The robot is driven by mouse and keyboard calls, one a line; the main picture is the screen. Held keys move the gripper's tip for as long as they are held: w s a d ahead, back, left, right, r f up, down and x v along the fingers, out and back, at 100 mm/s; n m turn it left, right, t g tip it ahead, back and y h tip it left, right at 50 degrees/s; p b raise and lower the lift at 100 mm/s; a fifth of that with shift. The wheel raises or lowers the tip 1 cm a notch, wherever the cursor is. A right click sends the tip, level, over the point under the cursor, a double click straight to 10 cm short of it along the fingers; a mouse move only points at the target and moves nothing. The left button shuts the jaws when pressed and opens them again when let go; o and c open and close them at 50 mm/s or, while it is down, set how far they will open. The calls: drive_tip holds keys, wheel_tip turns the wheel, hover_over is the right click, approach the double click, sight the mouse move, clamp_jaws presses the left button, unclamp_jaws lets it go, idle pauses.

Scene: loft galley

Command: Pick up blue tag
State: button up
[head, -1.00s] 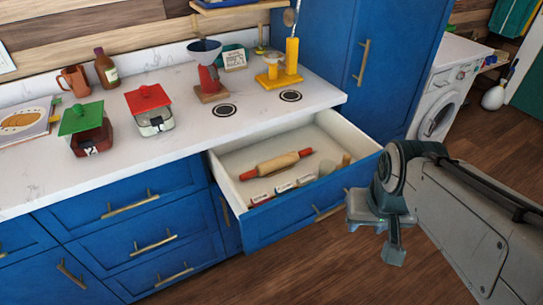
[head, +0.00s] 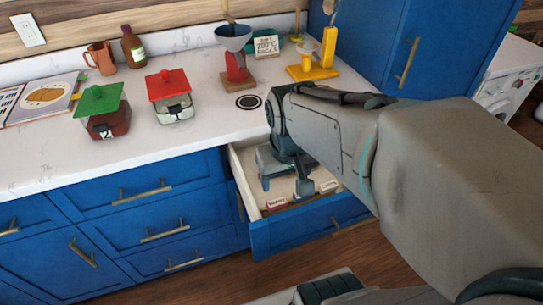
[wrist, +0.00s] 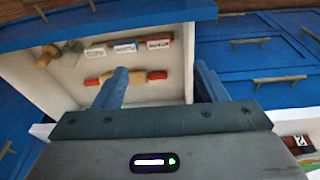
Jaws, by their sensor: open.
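The open drawer (head: 237,180) holds a row of small white labelled tags near its front wall. In the wrist view they are a left tag (wrist: 95,52), a middle tag (wrist: 125,47) and a right tag (wrist: 158,43). Red shows on some; I cannot make out which is blue. One tag (head: 275,203) shows in the head view; my arm hides the others. My gripper (head: 285,186) is above the drawer, pointing down. In the wrist view my gripper (wrist: 161,72) is open and empty, its fingers apart, with the tags beyond them.
A rolling pin (wrist: 128,77) with red handles lies in the drawer beside the tags. Wooden items (wrist: 70,55) lie near a drawer corner. The counter (head: 190,137) above bears a green-lidded jar (head: 103,115), a red-lidded jar (head: 172,100) and a yellow stand (head: 312,72).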

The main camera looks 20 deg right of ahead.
drive_tip(key=w+d+f+g+b, duration=0.2)
drive_tip(key=w+d+f+b, duration=0.2)
drive_tip(key=w+d+f, duration=0.6)
hover_over(302, 200)
drive_tip(key=w+d, duration=0.1)
drive_tip(key=w, duration=0.1)
drive_tip(key=shift+n, duration=0.3)
wheel_tip(302, 200, down, 8)
drive_tip(key=shift+d+r+b, duration=0.1)
drive_tip(key=shift+r+b, duration=0.05)
drive_tip(key=shift+b, duration=0.25)
drive_tip(key=shift+f+b, duration=0.4)
drive_tip(key=shift+f, duration=2.65)
drive_tip(key=shift+c, duration=0.3)
drive_tip(key=c, duration=0.7)
